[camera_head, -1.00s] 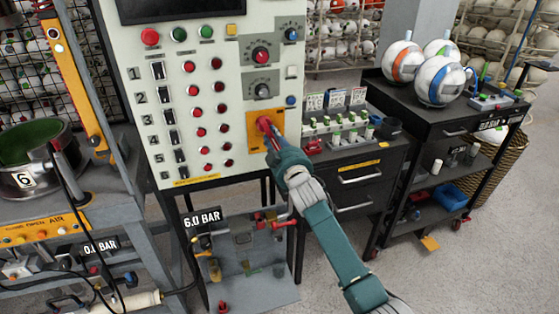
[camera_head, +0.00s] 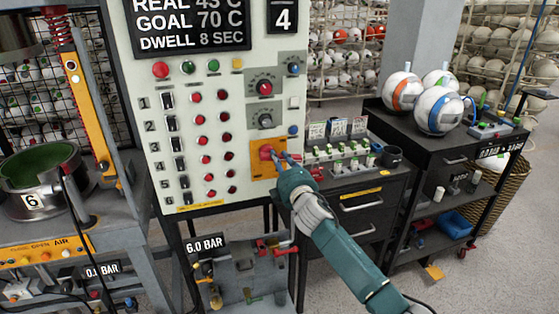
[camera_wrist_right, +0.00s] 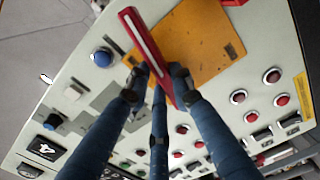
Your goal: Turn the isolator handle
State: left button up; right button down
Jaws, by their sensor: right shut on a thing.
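The red isolator handle (camera_head: 266,153) sits on an orange plate (camera_head: 262,173) at the lower right of the cream control panel. In the right wrist view, the handle (camera_wrist_right: 146,42) is a long red bar with a pale stripe, standing out from the orange plate (camera_wrist_right: 203,45). My right gripper (camera_head: 276,157) reaches it from the lower right. In the wrist view its dark blue fingers (camera_wrist_right: 158,76) are closed around the bar, partly hiding its lower end. My left gripper is not in view.
The control panel (camera_head: 215,120) carries rows of red lamps, switches and knobs close to the handle. A black drawer cabinet (camera_head: 365,200) stands right of my arm. A cart with balls (camera_head: 440,107) is farther right, and a press bench (camera_head: 90,215) is left.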

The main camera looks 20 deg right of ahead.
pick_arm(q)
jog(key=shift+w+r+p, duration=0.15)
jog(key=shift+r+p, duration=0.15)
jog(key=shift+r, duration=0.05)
pick_arm(e)
jog(key=shift+r+n, duration=0.25)
jog(key=shift+n, duration=0.95)
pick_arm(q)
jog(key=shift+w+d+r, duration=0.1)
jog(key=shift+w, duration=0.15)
pick_arm(e)
jog(key=c, duration=1.5)
grip_release()
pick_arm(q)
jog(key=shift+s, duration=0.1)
pick_arm(e)
jog(key=s, duration=1.2)
jog(key=shift+d, duration=0.15)
jog(key=shift+f, duration=0.1)
